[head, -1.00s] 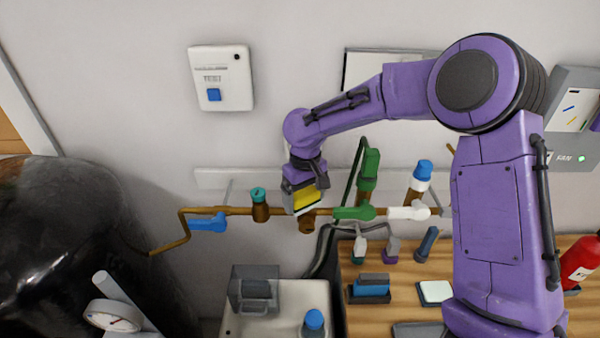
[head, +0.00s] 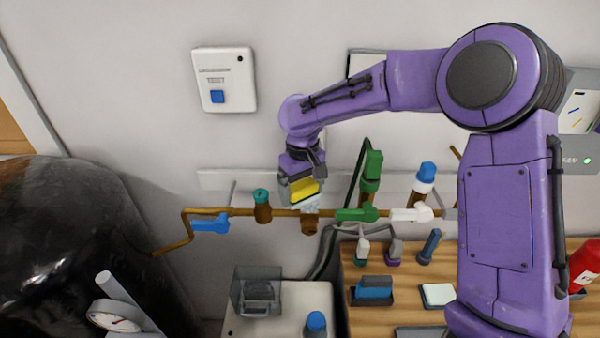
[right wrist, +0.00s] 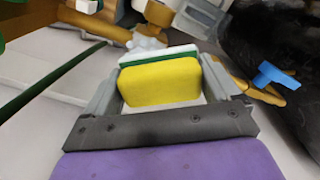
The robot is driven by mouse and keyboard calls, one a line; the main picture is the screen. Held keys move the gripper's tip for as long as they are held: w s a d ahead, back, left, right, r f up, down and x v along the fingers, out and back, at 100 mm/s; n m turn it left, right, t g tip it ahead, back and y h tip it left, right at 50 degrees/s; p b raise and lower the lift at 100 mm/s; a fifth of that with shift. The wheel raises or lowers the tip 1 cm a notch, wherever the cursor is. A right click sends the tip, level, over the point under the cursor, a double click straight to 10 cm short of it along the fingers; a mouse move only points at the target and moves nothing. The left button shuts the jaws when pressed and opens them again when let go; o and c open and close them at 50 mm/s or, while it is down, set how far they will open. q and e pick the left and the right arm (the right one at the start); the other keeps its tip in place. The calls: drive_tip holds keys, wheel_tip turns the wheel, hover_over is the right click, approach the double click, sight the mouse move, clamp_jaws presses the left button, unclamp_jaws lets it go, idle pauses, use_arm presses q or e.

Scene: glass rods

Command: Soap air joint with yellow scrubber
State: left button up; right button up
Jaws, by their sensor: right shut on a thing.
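The yellow scrubber (head: 304,190) is gripped in my right gripper (head: 301,193), just above the brown pipe (head: 282,212) along the wall. In the right wrist view the scrubber (right wrist: 160,82) shows a yellow body, a green layer and a white far edge between the two fingers. White foam (head: 311,206) lies on the pipe joint (head: 309,224) below the scrubber; foam (right wrist: 147,42) also shows beyond it in the right wrist view. I cannot tell whether the scrubber touches the joint. My left gripper is not in view.
Along the pipe are a blue-handled valve (head: 210,225), a teal-capped fitting (head: 261,205), a green valve (head: 357,214) and a white valve (head: 411,214). A dark tank (head: 75,240) stands left. A wooden bench (head: 395,262) with several small items is below right.

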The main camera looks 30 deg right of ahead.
drive_tip(key=shift+w+r, duration=0.2)
drive_tip(key=shift+r, duration=1.35)
drive_tip(key=shift+s+r, duration=0.15)
drive_tip(key=shift+r, duration=0.65)
